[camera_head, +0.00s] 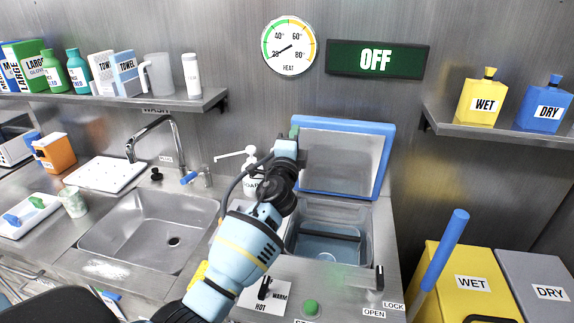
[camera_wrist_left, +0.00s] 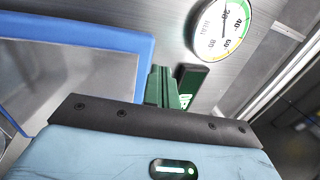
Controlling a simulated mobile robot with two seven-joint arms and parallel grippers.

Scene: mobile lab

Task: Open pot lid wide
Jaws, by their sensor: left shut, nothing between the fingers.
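The pot lid (camera_head: 345,165), a grey panel with a blue rim, stands raised at the back of the pot, close to the rear wall. It also shows at the left of the left wrist view (camera_wrist_left: 75,85). The pot (camera_head: 335,248) is a rectangular basin sunk in the steel counter, and its inside shows, partly behind my left arm. My left gripper (camera_head: 294,132) is at the lid's upper left edge in the head view; I cannot tell whether it touches. Its green fingers (camera_wrist_left: 165,88) are shut with nothing between them. My right gripper is out of view.
A soap dispenser (camera_head: 252,175) stands left of my left gripper. A sink (camera_head: 150,225) with a faucet is further left. A slanted blue bar (camera_head: 446,248) rises at the right before the yellow WET bin (camera_head: 465,270). The heat dial (camera_head: 290,46) and OFF display (camera_head: 377,60) hang above.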

